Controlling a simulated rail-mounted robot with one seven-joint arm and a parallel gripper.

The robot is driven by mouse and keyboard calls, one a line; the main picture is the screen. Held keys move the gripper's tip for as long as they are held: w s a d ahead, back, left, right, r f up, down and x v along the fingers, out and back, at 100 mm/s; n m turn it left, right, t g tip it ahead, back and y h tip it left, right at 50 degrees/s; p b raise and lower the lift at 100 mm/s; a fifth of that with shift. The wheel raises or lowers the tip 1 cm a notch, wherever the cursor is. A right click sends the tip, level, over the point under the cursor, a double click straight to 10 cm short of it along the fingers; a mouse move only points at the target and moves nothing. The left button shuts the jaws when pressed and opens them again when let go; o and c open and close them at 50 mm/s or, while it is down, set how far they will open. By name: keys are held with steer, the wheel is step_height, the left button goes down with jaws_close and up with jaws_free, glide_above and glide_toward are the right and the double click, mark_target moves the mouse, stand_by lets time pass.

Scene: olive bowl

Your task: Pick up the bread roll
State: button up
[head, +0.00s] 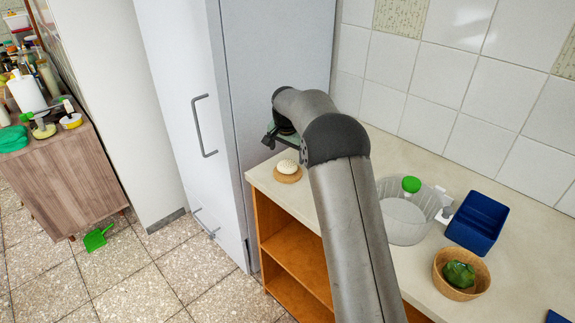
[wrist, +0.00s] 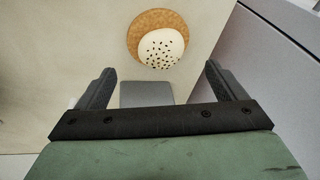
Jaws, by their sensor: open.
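The bread roll (head: 287,167) is pale and round and sits on a round tan cork coaster (head: 290,179) near the left end of the counter. In the wrist view the roll (wrist: 161,48) shows dark specks on top and lies on the brown coaster (wrist: 148,13). My gripper (wrist: 157,82) is open and empty, its two dark fingers apart. The roll appears beyond the fingertips, roughly centred between them, and is not between the fingers. In the head view my gripper (head: 270,138) is beside the tall cabinet, partly hidden by my arm, just behind and left of the roll.
The tall grey cabinet (head: 270,60) stands close on the left of the counter (head: 410,160). To the right are a clear container (head: 405,222), a dark blue bin (head: 478,223) and a wooden bowl (head: 461,292) holding something green. The tiled wall (head: 450,80) is behind.

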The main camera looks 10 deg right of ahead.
mark_target(288, 163)
steer(key=p+x, duration=0.1)
steer(key=x, duration=0.1)
steer(key=p+x, duration=0.1)
steer(key=x, duration=0.2)
steer(key=p+x, duration=0.1)
steer(key=x, duration=0.2)
steer(key=shift+w+d, duration=0.15)
steer(key=shift+w, duration=0.15)
steer(key=shift+r, duration=0.1)
steer(key=c, duration=1.1)
